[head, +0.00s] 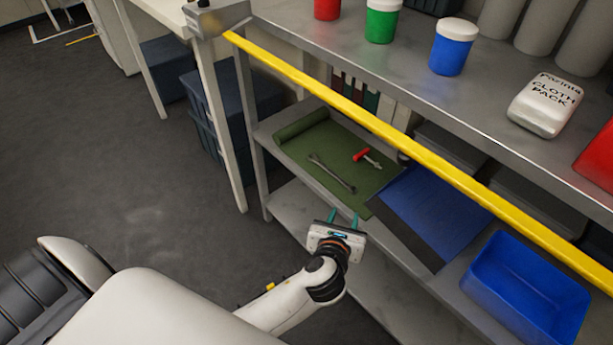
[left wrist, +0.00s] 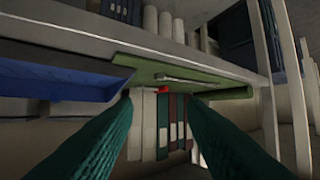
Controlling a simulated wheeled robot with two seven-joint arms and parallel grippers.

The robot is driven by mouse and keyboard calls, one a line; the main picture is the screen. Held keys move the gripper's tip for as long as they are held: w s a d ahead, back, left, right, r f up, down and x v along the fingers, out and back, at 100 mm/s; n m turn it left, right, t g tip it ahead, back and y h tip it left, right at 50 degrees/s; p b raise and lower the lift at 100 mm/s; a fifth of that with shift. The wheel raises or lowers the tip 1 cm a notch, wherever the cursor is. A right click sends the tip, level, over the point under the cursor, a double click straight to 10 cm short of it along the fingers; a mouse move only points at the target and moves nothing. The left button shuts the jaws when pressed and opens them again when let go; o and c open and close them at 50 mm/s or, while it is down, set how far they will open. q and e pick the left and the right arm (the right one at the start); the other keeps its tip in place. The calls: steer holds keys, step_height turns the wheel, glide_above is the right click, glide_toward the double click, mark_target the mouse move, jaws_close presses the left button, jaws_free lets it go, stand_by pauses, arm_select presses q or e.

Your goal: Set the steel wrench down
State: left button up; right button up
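The steel wrench (head: 332,172) lies flat on a green mat (head: 318,141) on the middle shelf. It also shows as a thin grey bar on the mat in the left wrist view (left wrist: 188,82). My left gripper (head: 343,218) is in front of the shelf edge, apart from the wrench and on its near side. Its teal fingers stand apart with nothing between them, as the left wrist view shows (left wrist: 160,104). My right gripper is in neither view.
A red-handled tool (head: 367,158) lies beside the wrench on the mat. A blue mat (head: 432,213) and a blue bin (head: 525,290) are to the right. A yellow-edged upper shelf (head: 400,142) overhangs, carrying jars and a cloth pack (head: 545,104). Open floor is at left.

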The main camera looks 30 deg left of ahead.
arm_select(q)
steer(key=s+a+f+n+g+h, duration=0.1)
steer(key=s+f+n, duration=0.4)
steer(key=n, duration=0.5)
steer(key=s+a+f+n+g+h, duration=0.1)
steer(key=s+a+f+n+g, duration=0.2)
steer(key=s+f+n+g, duration=0.2)
steer(key=s+a+f+n+g, duration=0.2)
steer(key=s+f+n+g, duration=0.2)
steer(key=s+n, duration=0.6)
steer(key=f+n, duration=0.1)
steer(key=n, duration=0.5)
steer(key=shift+f+n+h, duration=0.25)
steer(key=shift+n+h, duration=0.15)
